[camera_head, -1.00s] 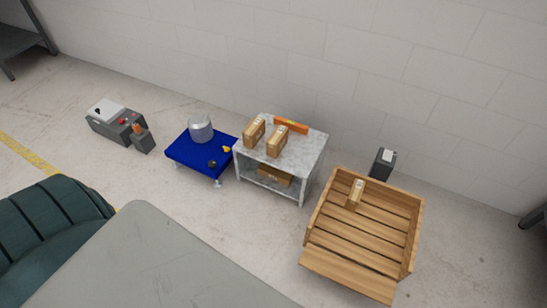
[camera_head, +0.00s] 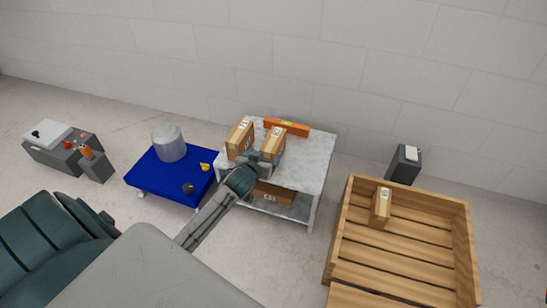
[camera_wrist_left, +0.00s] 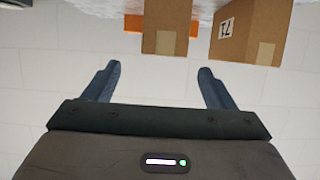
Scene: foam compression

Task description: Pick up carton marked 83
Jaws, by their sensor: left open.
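Two brown cartons stand on the marble-topped table: a left one (camera_head: 240,139) and a right one (camera_head: 273,138), each with a small white label whose number I cannot read in the head view. My left gripper (camera_head: 268,162) is open at the near side of the right carton. In the left wrist view, the open fingers (camera_wrist_left: 159,72) are empty, with a plain carton face (camera_wrist_left: 167,25) just beyond and between their tips. A second carton (camera_wrist_left: 255,30), right of it, has a label that seems to read 71. No 83 is legible. My right gripper is out of view.
An orange bar (camera_head: 288,126) lies behind the cartons. Another carton (camera_head: 273,193) sits on the table's lower shelf. A wooden crate (camera_head: 459,235) at right holds a carton (camera_head: 381,207). A blue platform (camera_head: 160,184) with a metal pot (camera_head: 168,143) stands at left.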

